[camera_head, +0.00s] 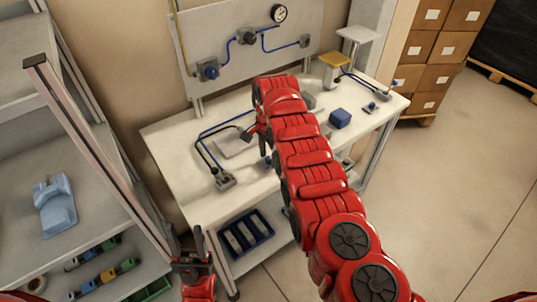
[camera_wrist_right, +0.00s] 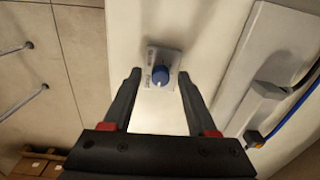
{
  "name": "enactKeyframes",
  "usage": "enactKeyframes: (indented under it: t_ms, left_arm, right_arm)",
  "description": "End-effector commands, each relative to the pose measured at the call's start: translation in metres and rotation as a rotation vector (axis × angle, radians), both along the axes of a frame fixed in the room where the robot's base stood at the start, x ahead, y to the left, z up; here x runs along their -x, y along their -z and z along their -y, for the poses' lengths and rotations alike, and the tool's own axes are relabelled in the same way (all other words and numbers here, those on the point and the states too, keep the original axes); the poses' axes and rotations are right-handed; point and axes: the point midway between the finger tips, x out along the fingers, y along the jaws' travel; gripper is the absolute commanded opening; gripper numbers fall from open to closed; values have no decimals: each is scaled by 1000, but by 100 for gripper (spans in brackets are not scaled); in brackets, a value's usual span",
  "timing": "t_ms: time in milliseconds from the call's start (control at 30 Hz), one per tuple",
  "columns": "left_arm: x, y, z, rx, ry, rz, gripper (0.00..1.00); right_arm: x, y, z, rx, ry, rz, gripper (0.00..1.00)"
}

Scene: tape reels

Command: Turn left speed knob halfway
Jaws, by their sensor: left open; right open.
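A blue round knob (camera_wrist_right: 160,76) sits on a small light label plate (camera_wrist_right: 162,64) near the table edge in the right wrist view. My right gripper (camera_wrist_right: 160,82) is open, with one finger on each side of the knob; whether they touch it I cannot tell. In the head view the right gripper (camera_head: 259,138) is over the table, partly hidden by its own red arm. A blue knob (camera_head: 267,161) shows beside that arm, partly covered. My left gripper (camera_head: 187,250) is open and empty in front of the table's left end, away from the knobs.
The white table (camera_head: 170,132) carries a blue block (camera_head: 340,118), another small blue-knobbed fixture (camera_head: 372,106) and cabled fittings (camera_head: 225,180). A grey shelf (camera_head: 100,190) stands at left.

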Motion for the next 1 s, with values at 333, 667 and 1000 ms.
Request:
enactKeyframes:
  t_ms: [333, 667, 1000]
  left_arm:
    - [0, 0, 0, 0, 0, 0, 50]
    - [0, 1, 0, 0, 0, 0, 50]
    - [0, 14, 0, 0, 0, 0, 50]
  right_arm:
    - [0, 0, 0, -1, -1, 1, 4]
    - [0, 0, 0, -1, -7, 1, 0]
    - [-2, 2, -1, -3, -140, 7, 0]
